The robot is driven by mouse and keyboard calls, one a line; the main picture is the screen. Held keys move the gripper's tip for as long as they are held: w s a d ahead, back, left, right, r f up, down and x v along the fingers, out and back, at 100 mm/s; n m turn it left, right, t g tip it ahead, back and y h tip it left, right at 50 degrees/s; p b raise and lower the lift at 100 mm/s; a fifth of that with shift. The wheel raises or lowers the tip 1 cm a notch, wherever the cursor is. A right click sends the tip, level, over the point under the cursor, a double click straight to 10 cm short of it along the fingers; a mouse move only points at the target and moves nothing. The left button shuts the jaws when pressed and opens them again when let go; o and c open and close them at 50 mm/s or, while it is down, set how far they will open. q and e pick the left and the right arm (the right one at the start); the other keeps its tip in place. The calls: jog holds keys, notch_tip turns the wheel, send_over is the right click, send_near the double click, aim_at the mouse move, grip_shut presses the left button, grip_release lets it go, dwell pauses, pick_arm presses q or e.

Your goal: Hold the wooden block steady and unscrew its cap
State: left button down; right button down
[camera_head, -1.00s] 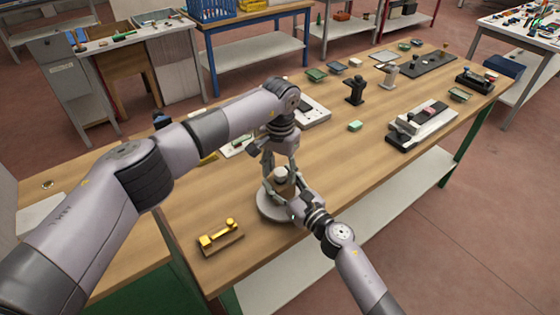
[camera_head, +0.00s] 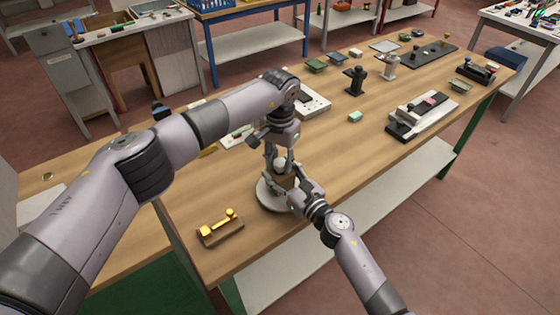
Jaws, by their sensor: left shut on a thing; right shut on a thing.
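The wooden block (camera_head: 287,184) stands on a round grey base (camera_head: 266,196) near the front edge of the workbench, mostly hidden by both grippers. Its pale cap (camera_head: 281,164) shows on top. My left gripper (camera_head: 281,166) comes down from above and is shut on the cap. My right gripper (camera_head: 290,188) reaches in from the front right, low beside the base, and is shut on the block. The exact finger contacts are partly hidden.
A brass-coloured handle on a wooden plate (camera_head: 220,227) lies left of the base. A grey and black device (camera_head: 422,115) and a small green block (camera_head: 355,116) lie to the right. A black stand (camera_head: 355,80) is farther back. Bare wood separates them.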

pick_arm(q)
jog(key=n, duration=0.6)
jog(key=shift+a+n, duration=0.15)
jog(key=shift+n, duration=0.25)
jog(key=c, duration=1.2)
grip_release()
jog(key=shift+d+r, duration=0.1)
jog(key=shift+d, duration=0.1)
